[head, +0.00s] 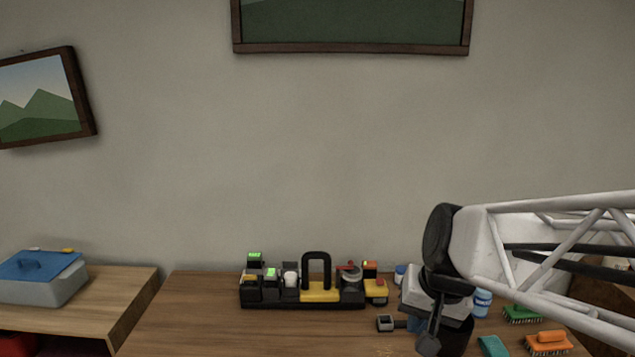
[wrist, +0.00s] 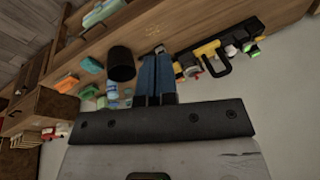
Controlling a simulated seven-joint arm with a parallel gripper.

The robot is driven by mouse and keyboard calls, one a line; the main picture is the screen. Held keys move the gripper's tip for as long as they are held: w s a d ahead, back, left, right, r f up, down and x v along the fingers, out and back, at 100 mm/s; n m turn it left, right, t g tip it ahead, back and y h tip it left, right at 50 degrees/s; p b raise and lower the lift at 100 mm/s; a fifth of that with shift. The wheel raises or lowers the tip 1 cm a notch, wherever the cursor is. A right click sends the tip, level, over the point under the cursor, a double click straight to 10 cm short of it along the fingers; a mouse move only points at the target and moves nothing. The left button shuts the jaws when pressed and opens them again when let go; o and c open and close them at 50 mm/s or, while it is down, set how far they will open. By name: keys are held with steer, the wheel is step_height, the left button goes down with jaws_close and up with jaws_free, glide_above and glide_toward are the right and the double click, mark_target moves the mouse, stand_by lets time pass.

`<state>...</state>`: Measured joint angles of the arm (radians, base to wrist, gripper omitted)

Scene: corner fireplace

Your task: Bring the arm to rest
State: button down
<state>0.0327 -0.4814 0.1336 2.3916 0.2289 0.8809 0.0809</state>
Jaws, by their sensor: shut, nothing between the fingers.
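My gripper (wrist: 156,60) shows in the wrist view with its two blue fingers together and nothing between them. In the head view my arm reaches in from the right, and its end hangs over the right part of the wooden table (head: 200,325). The fingers are mostly hidden there by the wrist. A black cylindrical container (wrist: 121,64) stands close beside the fingers in the wrist view. I cannot tell whether they touch.
A black and yellow tool rack (head: 318,293) stands mid-table. Green (head: 522,314) and orange (head: 548,342) brushes and a blue-white bottle (head: 482,302) are at right. A grey box with a blue lid (head: 40,275) sits on the left surface. The table's left front is clear.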

steer(key=s+d+n+h, duration=0.2)
steer(key=s, duration=0.7)
steer(key=shift+s+f+n, duration=0.3)
steer(key=shift+s+f, duration=0.1)
